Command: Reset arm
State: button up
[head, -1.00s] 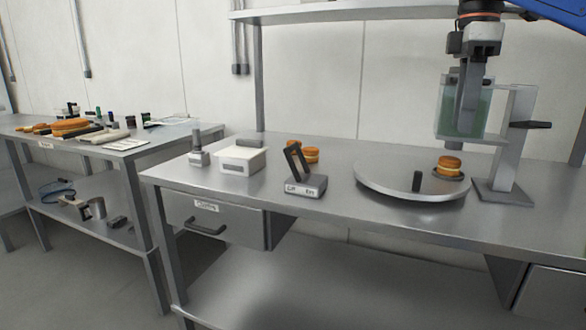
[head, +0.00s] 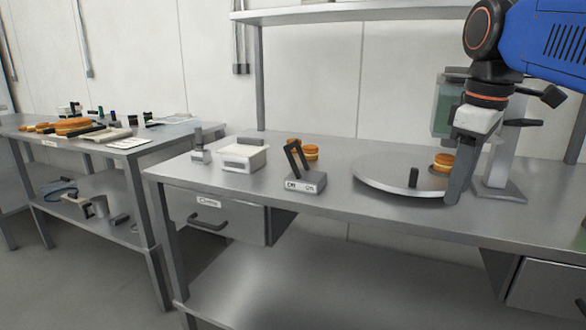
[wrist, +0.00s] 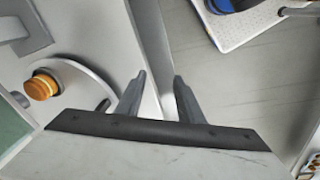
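My gripper (head: 456,192) points down at the front right edge of the round metal turntable (head: 385,180), at the right of the head view. In the wrist view its two fingers (wrist: 160,80) stand apart with nothing between them. My blue arm reaches in from the upper right. A filled round (head: 443,161), orange-brown with a pale middle, sits on the turntable beside the gripper, apart from it. It also shows at the left of the wrist view (wrist: 42,86).
A stand (head: 497,175) with a greenish clear container (head: 445,105) is close behind my gripper. A lever switch box (head: 305,183), a white tub (head: 243,158) and more rounds (head: 310,152) are to the left. A side table (head: 70,150) holds several items. Floor in front is clear.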

jog(key=s+f+m+t, duration=0.1)
jog(key=s+f+m, duration=0.2)
jog(key=f, duration=0.6)
jog(key=s+f+m+t, duration=0.1)
jog(key=s+f+m, duration=0.2)
jog(key=f, duration=0.6)
jog(key=s+a+f+m+t, duration=0.1)
jog(key=s+f+m, duration=0.1)
jog(key=s+f, duration=0.3)
notch_tip(320, 180, down, 4)
jog(key=shift+f+m, duration=0.15)
jog(key=shift+m, duration=0.25)
